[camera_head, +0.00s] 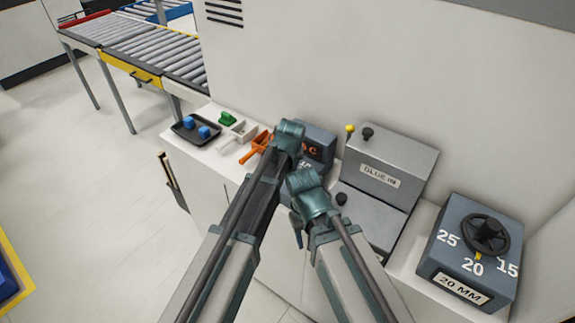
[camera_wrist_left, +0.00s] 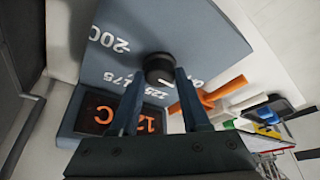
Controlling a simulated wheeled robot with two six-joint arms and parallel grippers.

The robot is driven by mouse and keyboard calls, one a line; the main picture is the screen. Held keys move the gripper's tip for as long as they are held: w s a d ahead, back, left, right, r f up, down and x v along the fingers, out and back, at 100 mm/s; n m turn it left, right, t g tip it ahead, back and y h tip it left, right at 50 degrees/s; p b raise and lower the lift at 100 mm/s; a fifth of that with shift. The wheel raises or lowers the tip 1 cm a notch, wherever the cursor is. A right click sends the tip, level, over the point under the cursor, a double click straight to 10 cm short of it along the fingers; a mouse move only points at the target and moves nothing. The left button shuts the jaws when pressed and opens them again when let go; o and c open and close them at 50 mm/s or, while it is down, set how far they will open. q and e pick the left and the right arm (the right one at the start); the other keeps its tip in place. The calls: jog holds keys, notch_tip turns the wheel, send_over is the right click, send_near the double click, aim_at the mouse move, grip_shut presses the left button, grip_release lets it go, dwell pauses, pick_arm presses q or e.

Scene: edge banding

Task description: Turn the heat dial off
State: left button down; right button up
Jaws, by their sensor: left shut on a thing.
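The heat dial is a black round knob (camera_wrist_left: 159,68) on a blue-grey control box (camera_wrist_left: 115,62), seen in the left wrist view. White numbers including 200, 175 and 125 ring it, and an orange readout (camera_wrist_left: 100,115) glows on the box, partly covered by a finger. My left gripper (camera_wrist_left: 168,76) is shut on the knob, one finger on each side. In the head view the box (camera_head: 320,140) shows only in part behind my left arm, and the knob and left gripper are hidden. My right arm is folded beside it; its jaws cannot be made out clearly.
A grey machine (camera_head: 385,165) labelled GLUE stands right of the box, with a 20 MM handwheel unit (camera_head: 470,250) farther right. Left are a dark tray (camera_head: 190,140) with blue cubes, an orange scoop (camera_head: 256,147) and a green piece (camera_head: 227,118). A roller conveyor (camera_head: 150,45) stands behind.

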pick_arm(q)
jog(key=shift+n, duration=0.6)
jog(key=shift+c, duration=1.9)
grip_release()
